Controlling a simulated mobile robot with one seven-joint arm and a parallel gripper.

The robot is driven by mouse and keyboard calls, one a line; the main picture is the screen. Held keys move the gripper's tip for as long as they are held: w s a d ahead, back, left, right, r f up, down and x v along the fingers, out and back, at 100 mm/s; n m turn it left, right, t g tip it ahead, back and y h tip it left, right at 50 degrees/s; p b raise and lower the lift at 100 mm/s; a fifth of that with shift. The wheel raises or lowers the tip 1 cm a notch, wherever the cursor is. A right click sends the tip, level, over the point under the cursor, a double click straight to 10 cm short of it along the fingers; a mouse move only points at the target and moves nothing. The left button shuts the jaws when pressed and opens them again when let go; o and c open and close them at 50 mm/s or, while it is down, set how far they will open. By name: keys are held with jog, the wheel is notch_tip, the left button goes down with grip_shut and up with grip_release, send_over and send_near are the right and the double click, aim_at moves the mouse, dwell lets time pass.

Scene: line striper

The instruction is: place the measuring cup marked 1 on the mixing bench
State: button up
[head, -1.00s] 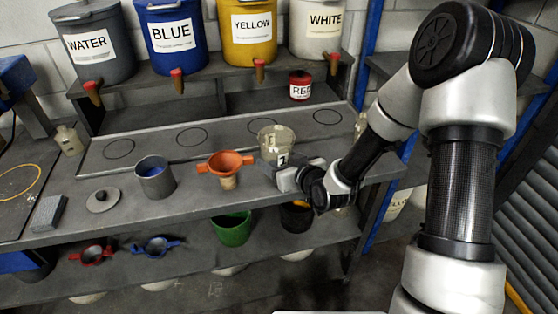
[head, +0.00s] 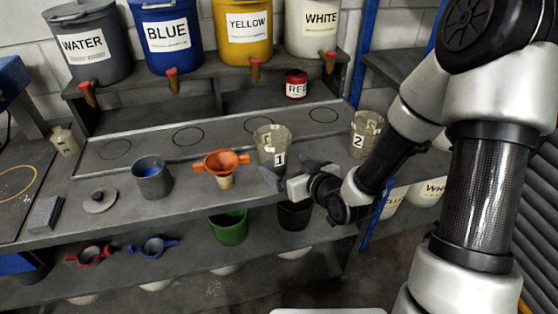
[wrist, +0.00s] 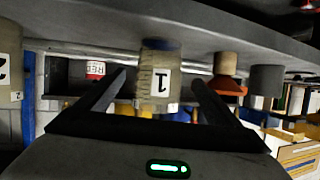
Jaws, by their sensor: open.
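The measuring cup marked 1 (head: 271,141) is a clear, dirty cup with a white label. It stands upright on the grey mixing bench (head: 190,207), at the front of the strip with rings. My gripper (head: 288,170) is in front of the cup, at the bench's front edge, with its jaws open. In the wrist view, which is upside down, the cup (wrist: 157,76) shows between and beyond the two spread fingers (wrist: 158,84). A gap shows on both sides, and I see no finger touching it. The cup's base is partly hidden by my gripper in the head view.
The cup marked 2 (head: 366,134) stands at the bench's right end. An orange funnel (head: 222,163) and grey pot (head: 152,178) stand to the left. A red can (head: 296,84) and labelled buckets (head: 168,38) are behind. A lower shelf holds a green bucket (head: 229,228).

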jog(key=p+v, duration=0.1)
jog(key=p, duration=0.1)
jog(key=p+v, duration=0.2)
jog(key=shift+w+r, duration=0.1)
jog(key=shift+r, duration=0.25)
jog(key=s+d+p, duration=0.1)
jog(key=s+p, duration=0.1)
jog(key=p, duration=0.4)
jog(key=shift+r, duration=0.1)
jog(key=shift+d, duration=0.1)
